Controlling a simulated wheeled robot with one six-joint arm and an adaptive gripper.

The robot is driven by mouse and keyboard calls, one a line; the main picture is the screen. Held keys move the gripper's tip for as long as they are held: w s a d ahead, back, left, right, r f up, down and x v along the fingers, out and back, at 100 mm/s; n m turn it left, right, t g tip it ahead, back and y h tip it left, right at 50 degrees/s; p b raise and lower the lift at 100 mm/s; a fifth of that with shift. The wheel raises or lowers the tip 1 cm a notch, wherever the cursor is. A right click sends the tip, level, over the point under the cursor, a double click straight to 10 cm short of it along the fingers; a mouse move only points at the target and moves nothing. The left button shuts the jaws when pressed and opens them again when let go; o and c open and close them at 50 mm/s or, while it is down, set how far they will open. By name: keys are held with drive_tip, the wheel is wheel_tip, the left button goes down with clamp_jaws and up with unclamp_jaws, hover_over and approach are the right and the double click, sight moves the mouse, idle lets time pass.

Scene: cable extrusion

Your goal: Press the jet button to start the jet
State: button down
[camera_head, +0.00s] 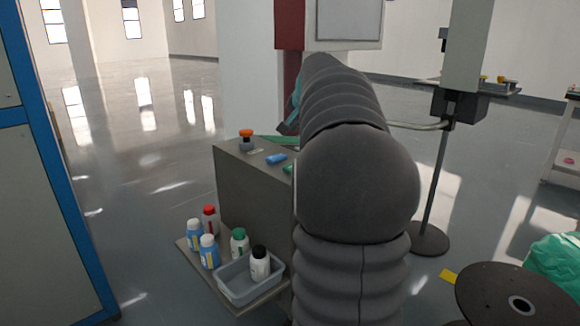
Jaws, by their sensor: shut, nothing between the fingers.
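My arm in its dark ribbed sleeve fills the middle of the head view. At its far end, a small dark tip of my gripper (287,128) shows beside a teal part, above the far side of a grey cabinet (250,195). The gripper is shut and empty; most of it is hidden behind the arm. On the cabinet top stands an orange-topped knob on a grey base (246,142). A blue object (276,159) lies nearer, with a green one (289,168) partly behind my arm. None is clearly marked as the jet button, and part of the cabinet top is hidden.
A low shelf (190,247) at the cabinet's left holds several bottles and a grey bin (230,290). A stand with a round base (420,239) and a dark reel (500,295) are at right. A blue-framed panel (50,170) is at left. Floor between is open.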

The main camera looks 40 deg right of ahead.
wheel_tip(320, 180, down, 8)
drive_tip(key=b, duration=0.7)
drive_tip(key=shift+f, duration=0.1)
drive_tip(key=shift+f+b, duration=0.3)
drive_tip(key=shift+f, duration=0.15)
idle(1.0)
drive_tip(key=shift+f, duration=0.3)
drive_tip(key=shift+f, duration=0.45)
idle(0.9)
drive_tip(key=shift+r+p, duration=0.7)
drive_tip(key=shift+r, duration=0.2)
